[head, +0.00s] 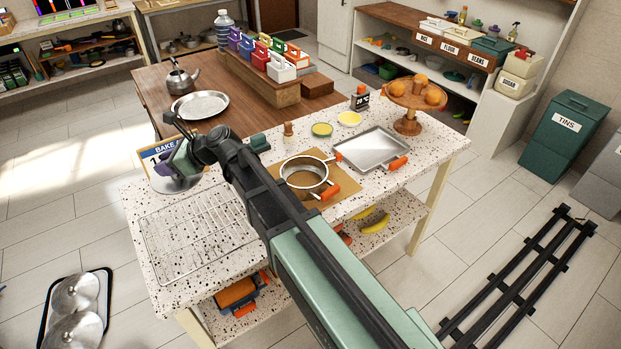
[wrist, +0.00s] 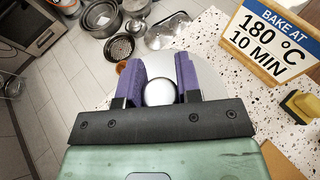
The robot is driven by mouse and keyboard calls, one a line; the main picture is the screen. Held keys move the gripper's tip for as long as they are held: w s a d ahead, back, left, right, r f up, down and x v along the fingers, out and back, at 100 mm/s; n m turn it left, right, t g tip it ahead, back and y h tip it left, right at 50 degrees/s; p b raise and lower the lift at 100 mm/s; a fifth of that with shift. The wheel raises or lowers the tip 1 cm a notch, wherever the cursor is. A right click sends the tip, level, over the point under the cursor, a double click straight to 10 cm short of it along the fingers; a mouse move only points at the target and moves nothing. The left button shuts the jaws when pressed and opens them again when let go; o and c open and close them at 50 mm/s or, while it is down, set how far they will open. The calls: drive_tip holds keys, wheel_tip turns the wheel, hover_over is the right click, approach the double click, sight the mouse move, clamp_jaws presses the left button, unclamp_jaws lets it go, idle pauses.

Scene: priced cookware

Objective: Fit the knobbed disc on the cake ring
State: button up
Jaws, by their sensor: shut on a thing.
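My gripper (head: 166,167) is at the left back part of the speckled worktop, beside the "Bake at" sign. In the wrist view my gripper (wrist: 159,75) has its two purple fingers shut on the round knob (wrist: 159,93) of a pale metal disc (wrist: 215,82). The disc also shows in the head view (head: 178,185), partly hidden by the gripper. The cake ring (head: 304,172) is a silver hoop with orange-tipped handles, on a brown mat at the middle of the worktop. The disc is well to the left of the ring.
A wire rack (head: 195,235) lies at the worktop's left front. A square metal tray (head: 372,149) with orange grips is right of the ring. A wooden stand with oranges (head: 408,122) is at the right end. The "Bake at" sign (wrist: 268,38) stands close to the disc.

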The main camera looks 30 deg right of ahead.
sight(192, 224)
idle(0.4)
wheel_tip(192, 224, down, 20)
drive_tip(key=b, duration=2)
drive_tip(key=shift+f, duration=0.1)
drive_tip(key=shift+r, duration=0.3)
drive_tip(key=shift+f, duration=0.25)
drive_tip(key=o, duration=0.9)
drive_tip(key=shift+o, duration=0.2)
drive_tip(key=shift+d+r, duration=0.1)
drive_tip(key=p+v, duration=0.4)
drive_tip(key=v, duration=0.6)
drive_tip(key=shift+s+d, duration=0.2)
drive_tip(key=shift+s, duration=0.1)
